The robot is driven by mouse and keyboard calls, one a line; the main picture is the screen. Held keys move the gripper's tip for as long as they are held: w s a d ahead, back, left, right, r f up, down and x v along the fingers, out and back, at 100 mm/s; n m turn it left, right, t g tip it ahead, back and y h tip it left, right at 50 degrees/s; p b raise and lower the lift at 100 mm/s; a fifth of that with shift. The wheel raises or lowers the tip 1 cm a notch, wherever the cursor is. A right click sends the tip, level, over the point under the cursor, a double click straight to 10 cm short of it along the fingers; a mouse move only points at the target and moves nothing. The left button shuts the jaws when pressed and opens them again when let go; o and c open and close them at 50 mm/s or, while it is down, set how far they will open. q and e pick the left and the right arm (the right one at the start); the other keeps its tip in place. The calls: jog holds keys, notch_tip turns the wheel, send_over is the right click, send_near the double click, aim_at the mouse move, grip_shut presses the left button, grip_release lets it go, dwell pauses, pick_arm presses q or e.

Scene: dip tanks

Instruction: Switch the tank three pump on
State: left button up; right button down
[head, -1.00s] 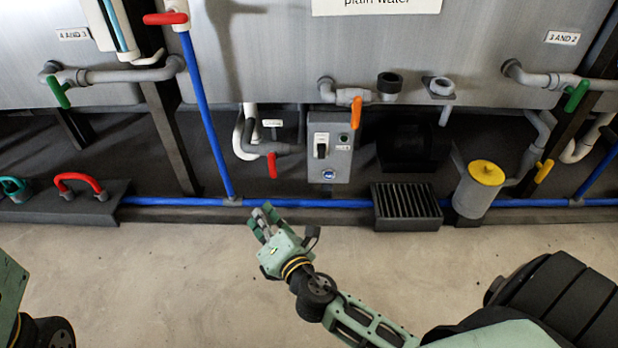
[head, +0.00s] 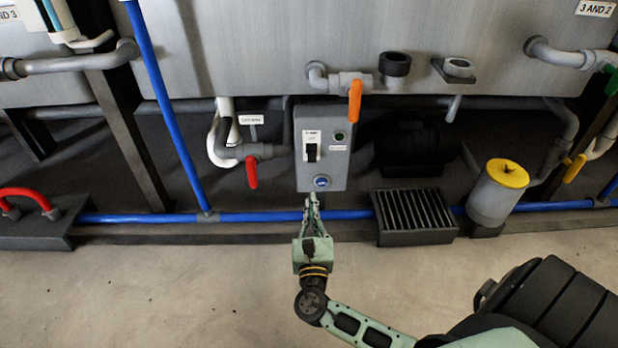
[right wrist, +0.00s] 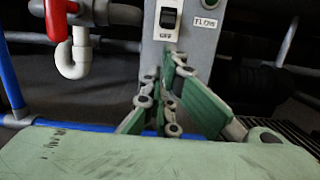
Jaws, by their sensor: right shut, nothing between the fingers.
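The grey pump switch box (head: 338,168) is mounted under the tank, with a black rocker switch (head: 312,152) on a white plate at its upper left. A small green round lamp (head: 339,136) and a blue round mark sit on the box. In the right wrist view the switch (right wrist: 168,18) shows above the word OFF, and a label on the box reads FLOW. My right gripper (head: 312,198) is shut and empty, pointing up just below the box's lower edge; the right wrist view also shows its fingers (right wrist: 165,95) below the switch. My left gripper is out of view.
An orange-handled valve (head: 354,102) hangs just above the box's right side. A red-handled valve (head: 251,172) is to its left. A blue pipe (head: 260,217) runs low behind my gripper. A black grate (head: 415,212) and a yellow-topped canister (head: 497,192) stand at right.

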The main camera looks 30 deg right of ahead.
aim_at(312, 156)
jog(key=b+x, duration=0.5)
jog(key=x, duration=0.4)
jog(key=shift+w+f, duration=0.1)
jog(key=shift+f, duration=0.05)
jog(key=shift+w+d+r, duration=0.2)
jog(key=shift+w+d, duration=0.05)
jog(key=shift+w, duration=0.05)
